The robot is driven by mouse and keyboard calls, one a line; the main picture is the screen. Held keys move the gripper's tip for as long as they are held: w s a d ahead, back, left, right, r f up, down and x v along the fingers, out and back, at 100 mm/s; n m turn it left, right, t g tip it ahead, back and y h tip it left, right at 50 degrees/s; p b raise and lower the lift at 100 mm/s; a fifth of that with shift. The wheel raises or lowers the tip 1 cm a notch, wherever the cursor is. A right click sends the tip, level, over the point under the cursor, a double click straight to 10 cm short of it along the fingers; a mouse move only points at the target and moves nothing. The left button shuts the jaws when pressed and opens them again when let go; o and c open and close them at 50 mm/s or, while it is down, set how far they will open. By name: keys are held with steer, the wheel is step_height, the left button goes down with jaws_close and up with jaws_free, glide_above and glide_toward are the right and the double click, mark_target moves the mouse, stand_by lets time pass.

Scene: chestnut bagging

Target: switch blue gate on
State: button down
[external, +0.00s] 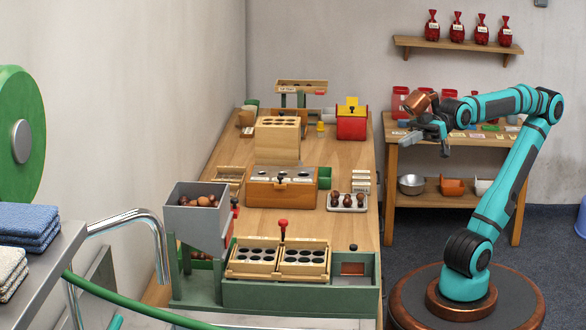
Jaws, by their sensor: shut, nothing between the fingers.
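My gripper (428,138) hangs in the air to the right of the long wooden table, in front of the side shelf. It is shut and empty, apart from everything on the table. I cannot pick out a blue gate or a switch for it in this view. A grey hopper (196,221) with chestnuts stands at the table's near left, with a small red part (234,212) on its right side. A green-grey frame (262,297) at the near end carries wooden trays with dark round holes (253,272) and a red knob (283,226).
A wooden block with several knobs (282,192) and a tray of chestnuts (347,209) stand mid-table. A red box (351,126) stands farther back. The side shelf (503,153) holds bowls and boxes. The table's right strip is fairly clear.

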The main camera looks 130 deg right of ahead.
steer(key=w+d+f+m+g+y, duration=0.2)
steer(key=w+d+f+m+g, duration=0.1)
steer(key=w+d+f+m, duration=0.4)
steer(key=w+d+f+m+g+y, duration=0.25)
steer(key=w+d+f+m, duration=0.2)
steer(key=w, duration=0.45)
steer(key=w+d+f+m+g+y, duration=0.1)
steer(key=w+d+f+m+g, duration=0.3)
steer(key=w+d+m, duration=0.3)
steer(key=w+d+f+m+y, duration=0.4)
steer(key=w+d+f, duration=0.1)
steer(key=d, duration=0.4)
steer(key=shift+w+f, duration=0.2)
steer(key=shift+w, duration=0.55)
steer(key=shift+m, duration=0.25)
steer(key=w+a+f, duration=0.3)
steer(key=w+a, duration=0.3)
steer(key=a, duration=0.3)
steer(key=shift+w, duration=0.3)
steer(key=shift+a+r, duration=0.1)
